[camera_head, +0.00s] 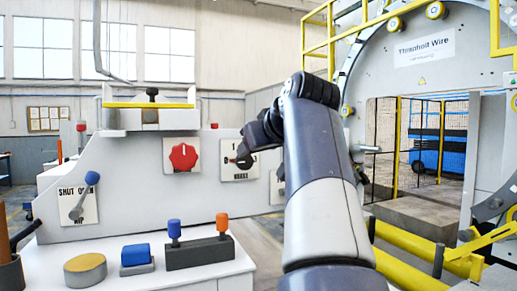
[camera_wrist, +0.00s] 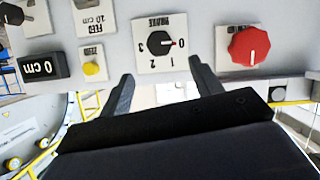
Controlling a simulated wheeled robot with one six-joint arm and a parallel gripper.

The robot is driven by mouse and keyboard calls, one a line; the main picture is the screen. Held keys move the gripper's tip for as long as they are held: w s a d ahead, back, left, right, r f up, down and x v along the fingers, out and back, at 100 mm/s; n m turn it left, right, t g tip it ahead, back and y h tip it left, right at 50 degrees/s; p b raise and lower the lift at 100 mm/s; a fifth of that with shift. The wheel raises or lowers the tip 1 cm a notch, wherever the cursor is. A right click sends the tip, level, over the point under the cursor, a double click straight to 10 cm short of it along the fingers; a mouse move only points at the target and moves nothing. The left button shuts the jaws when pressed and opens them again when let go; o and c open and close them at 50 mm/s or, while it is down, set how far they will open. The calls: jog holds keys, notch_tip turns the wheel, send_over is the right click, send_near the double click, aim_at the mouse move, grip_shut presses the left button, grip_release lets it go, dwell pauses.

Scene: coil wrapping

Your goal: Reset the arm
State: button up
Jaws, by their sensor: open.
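My arm (camera_head: 320,150) rises from the bottom of the head view and bends at the top toward the grey control panel (camera_head: 130,160). My gripper (camera_wrist: 163,84) is open and empty in the wrist view, its two dark fingers spread apart. The fingers point toward the panel near the black brake knob (camera_wrist: 160,43), which is on a white plate numbered 0 to 3. The knob's pointer is toward 0. The fingers appear apart from the knob. In the head view my wrist is just in front of the brake plate (camera_head: 229,172), and the fingertips are hard to make out.
A red knob (camera_head: 183,157) is beside the brake plate. A shut/open lever (camera_head: 77,207) is at the left. On the bench stand a blue block (camera_head: 136,255), a tan round piece (camera_head: 85,268) and a dark block with blue and orange knobs (camera_head: 200,252). A large ring machine (camera_head: 445,50) is at the right.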

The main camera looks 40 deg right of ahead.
aim_at(246, 159)
jog(key=p+x, duration=0.2)
jog(key=x, duration=0.9)
jog(key=shift+s, duration=0.1)
